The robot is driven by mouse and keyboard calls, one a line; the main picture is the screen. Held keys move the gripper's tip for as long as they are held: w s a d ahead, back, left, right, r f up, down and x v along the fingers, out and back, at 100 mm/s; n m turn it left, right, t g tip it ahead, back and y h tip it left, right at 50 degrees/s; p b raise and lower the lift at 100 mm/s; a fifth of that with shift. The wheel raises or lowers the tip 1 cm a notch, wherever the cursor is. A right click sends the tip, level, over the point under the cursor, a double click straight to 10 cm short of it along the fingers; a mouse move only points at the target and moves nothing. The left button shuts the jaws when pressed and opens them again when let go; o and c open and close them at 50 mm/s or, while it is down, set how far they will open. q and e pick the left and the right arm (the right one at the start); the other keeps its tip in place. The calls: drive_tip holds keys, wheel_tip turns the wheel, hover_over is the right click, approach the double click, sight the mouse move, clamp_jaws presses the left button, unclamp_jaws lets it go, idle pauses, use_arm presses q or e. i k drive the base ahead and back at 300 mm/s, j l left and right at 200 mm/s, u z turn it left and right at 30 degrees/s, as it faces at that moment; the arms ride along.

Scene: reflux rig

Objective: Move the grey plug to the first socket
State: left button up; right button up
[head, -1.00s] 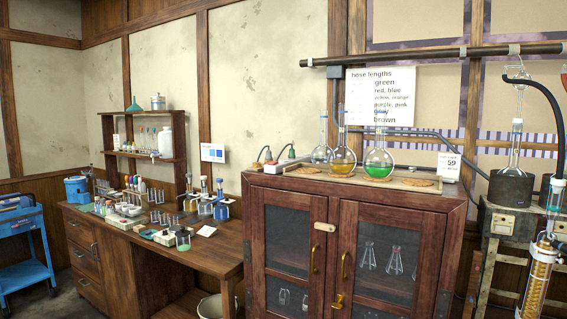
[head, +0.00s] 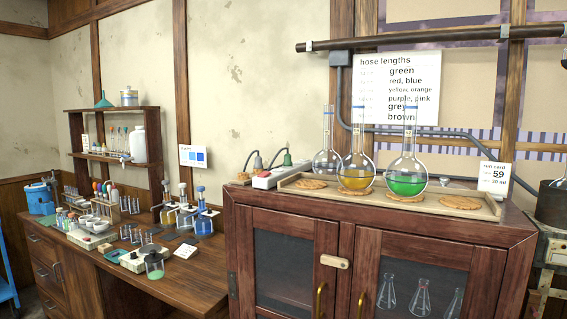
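A white power strip (head: 283,177) lies on top of the wooden cabinet at its left end, beside the wooden tray. A dark grey plug (head: 257,162) with a looping cord stands upright at the strip's left part. A green plug (head: 287,158) with its own cord stands farther right along it. The strip's sockets are too small to tell apart, so I cannot tell which socket each plug sits in. Neither of my grippers is in view.
A wooden tray (head: 452,203) on the cabinet (head: 400,243) holds round-bottom flasks with clear, yellow (head: 356,174) and green (head: 407,181) contents on cork rings, close right of the strip. A lab bench (head: 150,290) with glassware stands at left. A hose-length sign (head: 397,88) hangs behind.

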sight(258, 165)
drive_tip(key=i+j, duration=0.1)
drive_tip(key=i, duration=0.35)
drive_tip(key=i+j+z, duration=0.1)
drive_tip(key=i, duration=0.35)
drive_tip(key=i+j, duration=0.15)
drive_tip(key=i, duration=0.35)
drive_tip(key=z, duration=0.05)
